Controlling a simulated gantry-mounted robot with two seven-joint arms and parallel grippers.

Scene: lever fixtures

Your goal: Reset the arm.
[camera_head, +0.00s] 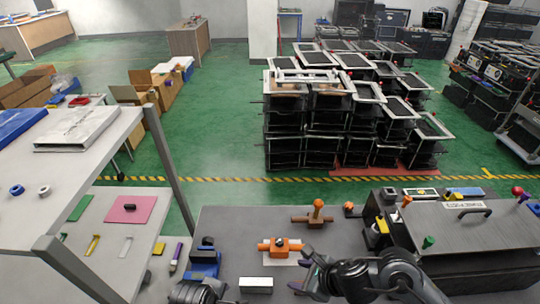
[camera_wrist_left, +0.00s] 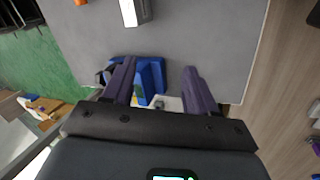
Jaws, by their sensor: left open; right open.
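An orange lever fixture (camera_head: 281,247) sits on the grey table in the head view. Behind it is a brown fixture (camera_head: 313,221) with an upright stem and orange ball knob (camera_head: 318,204). A blue fixture (camera_head: 205,262) with a dark top stands at the table's left; it also shows in the left wrist view (camera_wrist_left: 153,78). My right gripper (camera_head: 302,268) is open, just right of and in front of the orange fixture. My left gripper (camera_wrist_left: 160,82) is open over the blue fixture, with nothing seen gripped. Whether its fingers touch the fixture is unclear.
A white block (camera_head: 256,285) lies near the table's front. A dark control box (camera_head: 470,230) with a handle and coloured knobs stands at right. A shelf unit (camera_head: 85,135) with a grey post stands at left. Bare table lies between the blue and orange fixtures.

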